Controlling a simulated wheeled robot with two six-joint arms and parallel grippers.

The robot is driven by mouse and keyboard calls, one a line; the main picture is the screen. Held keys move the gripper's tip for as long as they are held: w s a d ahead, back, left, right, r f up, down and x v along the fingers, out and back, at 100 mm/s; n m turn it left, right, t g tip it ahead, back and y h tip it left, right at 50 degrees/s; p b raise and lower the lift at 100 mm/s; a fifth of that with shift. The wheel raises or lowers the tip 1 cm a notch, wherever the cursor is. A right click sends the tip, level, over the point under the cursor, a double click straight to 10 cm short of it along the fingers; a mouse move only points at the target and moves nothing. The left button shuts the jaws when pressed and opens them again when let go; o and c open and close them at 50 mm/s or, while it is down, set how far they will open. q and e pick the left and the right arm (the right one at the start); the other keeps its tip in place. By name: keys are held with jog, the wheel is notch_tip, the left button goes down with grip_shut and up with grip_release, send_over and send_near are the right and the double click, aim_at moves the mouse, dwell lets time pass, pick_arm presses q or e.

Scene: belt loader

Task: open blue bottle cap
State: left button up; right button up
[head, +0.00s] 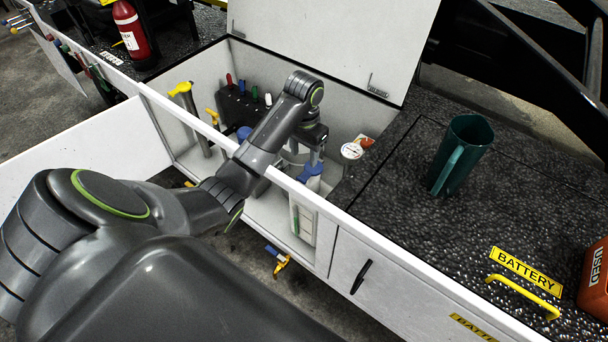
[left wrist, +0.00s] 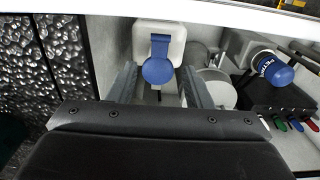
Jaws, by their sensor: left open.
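The blue cap (left wrist: 158,71) sits on a white bottle (left wrist: 175,32) inside the open compartment, seen in the left wrist view. In the head view the blue cap (head: 312,170) shows just below my left gripper (head: 314,158). In the left wrist view my left gripper (left wrist: 160,88) is open, with one finger on each side of the cap. Whether the fingers touch the cap cannot be told. My right gripper is not in view.
The compartment's raised lid (head: 320,40) stands behind, and its white front rim (head: 290,185) runs below my arm. A blue-capped can (left wrist: 274,68) and a black block (head: 240,100) with coloured handles are nearby. A green jug (head: 462,155) stands on the dark deck at right.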

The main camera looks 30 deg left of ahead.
aim_at(304, 177)
pick_arm(q)
notch_tip(304, 177, down, 3)
jog(key=shift+r+b, duration=0.1)
jog(key=shift+b, duration=0.75)
jog(key=shift+f, duration=2.55)
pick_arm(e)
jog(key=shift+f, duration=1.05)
pick_arm(q)
jog(key=shift+c, duration=0.4)
grip_shut()
